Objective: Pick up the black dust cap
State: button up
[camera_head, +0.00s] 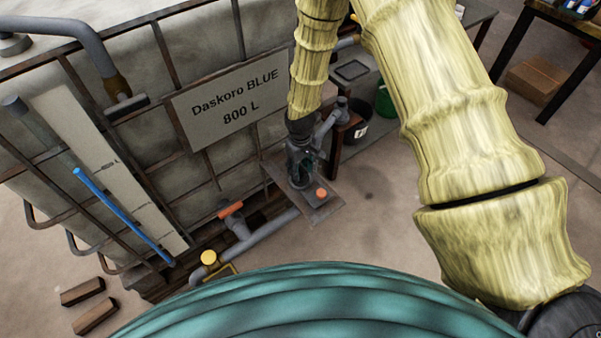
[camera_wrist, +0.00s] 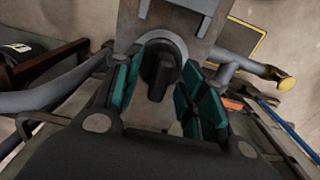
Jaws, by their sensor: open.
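In the wrist view, my gripper (camera_wrist: 157,90) is open, with teal-padded fingers apart on either side. Between them is a dark, rounded, upright piece with a raised ridge, which looks like the black dust cap (camera_wrist: 158,72). It sits on a grey round fitting on a grey metal plate. I cannot tell whether the fingers touch it. In the head view, my gripper (camera_head: 301,150) points down at the pump fitting by the tank's corner, and the cap cannot be made out there.
The caged tank with the sign "Daskoro BLUE 800 L" (camera_head: 236,97) stands at the left. A grey pipe (camera_head: 270,228) with an orange-handled valve (camera_head: 230,209) and a yellow cap (camera_head: 208,257) runs along its base. A black bucket (camera_head: 355,128) stands behind. Open floor lies to the right.

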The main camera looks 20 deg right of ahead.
grip_shut()
